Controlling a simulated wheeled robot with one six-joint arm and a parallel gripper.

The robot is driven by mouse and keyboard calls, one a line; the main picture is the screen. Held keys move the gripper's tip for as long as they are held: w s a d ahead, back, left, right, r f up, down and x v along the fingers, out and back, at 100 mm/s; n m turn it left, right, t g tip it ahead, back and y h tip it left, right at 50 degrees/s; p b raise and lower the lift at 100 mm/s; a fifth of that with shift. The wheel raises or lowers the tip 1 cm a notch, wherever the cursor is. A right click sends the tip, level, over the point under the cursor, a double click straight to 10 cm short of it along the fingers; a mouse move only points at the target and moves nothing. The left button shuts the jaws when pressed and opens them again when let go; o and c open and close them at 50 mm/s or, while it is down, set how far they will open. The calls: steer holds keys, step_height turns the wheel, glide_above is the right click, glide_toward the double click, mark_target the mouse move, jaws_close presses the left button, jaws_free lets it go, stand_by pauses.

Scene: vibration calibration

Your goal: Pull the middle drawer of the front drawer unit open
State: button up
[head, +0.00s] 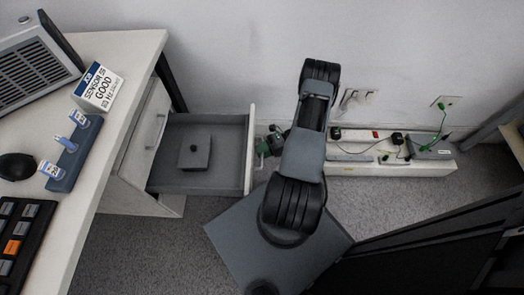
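The drawer unit (125,200) is under the white desk at the left. One grey drawer (168,132) sticks far out of it to the right, below a closed upper drawer front (150,130). I take it for the middle one; the fronts below are hidden. A small grey box with a dark knob (195,153) lies inside it. My gripper (264,146) is at the outer side of the open drawer's white front (249,150), near where a handle would be.
A white floor-level box with power strips and cables (390,155) runs along the back wall. A dark panel (430,240) stands at the lower right. The desk holds a sign box (98,88), a blue stand (72,155) and a keyboard (22,240). Carpet (150,255) is bare at lower left.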

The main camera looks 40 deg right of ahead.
steer(key=p+v, duration=0.1)
steer(key=v, duration=1.2)
steer(key=shift+d, duration=0.4)
steer(key=shift+s+p, duration=0.1)
steer(key=shift+p, duration=0.2)
steer(key=w+a+r+n+g+h+p, duration=0.25)
steer(key=a+r+n+p, duration=0.35)
steer(key=r, duration=0.6)
steer(key=w+a+r+n+g+h+p, duration=0.2)
steer(key=w+r+n+h+p, duration=0.15)
steer(key=r+n, duration=0.6)
steer(key=w+a+r+n+g+h+p, duration=0.2)
steer(key=a+r+n+h+p, duration=0.25)
steer(key=r, duration=1.05)
steer(key=s+a+r+n+t+h+p, duration=0.2)
steer(key=a+r+n+p, duration=0.4)
steer(key=r+n, duration=0.4)
steer(key=s+a+r+n+t+h+p, duration=0.2)
steer(key=s+a+r+n+t+p, duration=0.2)
steer(key=a+r+n+p, duration=0.3)
step_height(320, 180, up, 7)
steer(key=s+n+p, duration=0.1)
steer(key=n, duration=0.2)
steer(key=shift+s+h, duration=0.35)
